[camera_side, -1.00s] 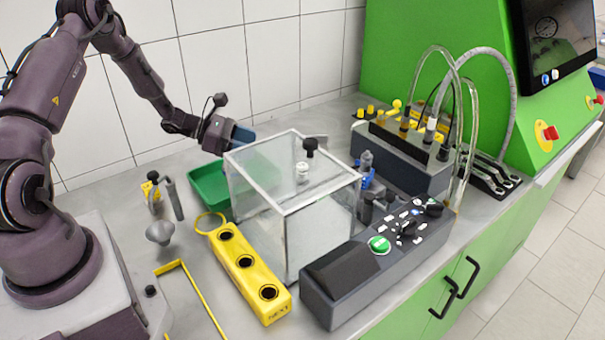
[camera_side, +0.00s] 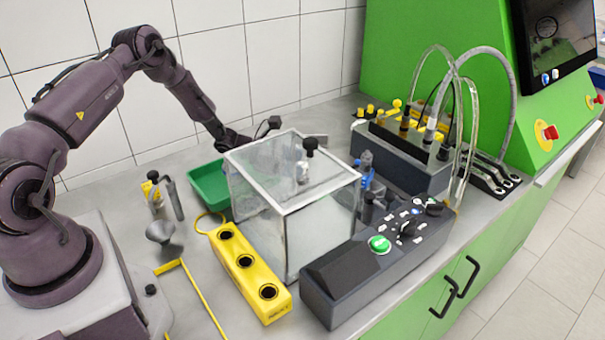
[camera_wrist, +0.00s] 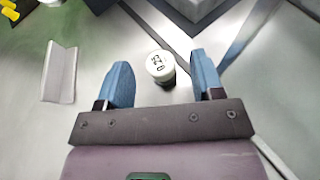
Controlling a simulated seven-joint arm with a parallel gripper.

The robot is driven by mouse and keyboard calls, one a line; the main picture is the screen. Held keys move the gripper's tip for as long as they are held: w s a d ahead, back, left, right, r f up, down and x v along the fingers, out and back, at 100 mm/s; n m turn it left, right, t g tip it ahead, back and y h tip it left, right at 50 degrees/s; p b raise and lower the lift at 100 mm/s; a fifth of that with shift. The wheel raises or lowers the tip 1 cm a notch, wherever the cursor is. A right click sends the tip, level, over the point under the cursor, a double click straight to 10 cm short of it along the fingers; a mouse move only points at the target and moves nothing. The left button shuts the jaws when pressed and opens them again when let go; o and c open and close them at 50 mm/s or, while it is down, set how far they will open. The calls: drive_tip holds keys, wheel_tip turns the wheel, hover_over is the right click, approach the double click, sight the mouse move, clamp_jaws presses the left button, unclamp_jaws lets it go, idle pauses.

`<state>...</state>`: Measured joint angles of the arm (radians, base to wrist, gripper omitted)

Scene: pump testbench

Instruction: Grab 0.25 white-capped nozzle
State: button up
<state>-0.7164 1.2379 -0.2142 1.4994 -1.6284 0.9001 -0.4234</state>
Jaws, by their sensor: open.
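The white-capped nozzle (camera_wrist: 160,67) stands upright on the metal bench in the wrist view, with dark printed marks on its cap that look like 0.25 seen upside down. Its dark body shows just below the cap. My gripper (camera_wrist: 161,62) is open, with one blue finger on each side of the nozzle and a gap on both sides. The fingers do not appear to touch it. In the side view my gripper is hidden behind the clear box, and only my wrist shows above the box's back edge.
The clear box (camera_side: 290,205) with a black knob stands in front of my gripper in the side view. A green tray (camera_side: 207,186) lies to its left. A pale angled bracket (camera_wrist: 60,74) lies left of the fingers. A yellow block with holes (camera_side: 250,273) is nearer the camera.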

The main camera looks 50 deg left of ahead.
drive_tip(key=shift+w+d+f, duration=0.15)
drive_tip(key=shift+w, duration=0.15)
drive_tip(key=c, duration=1)
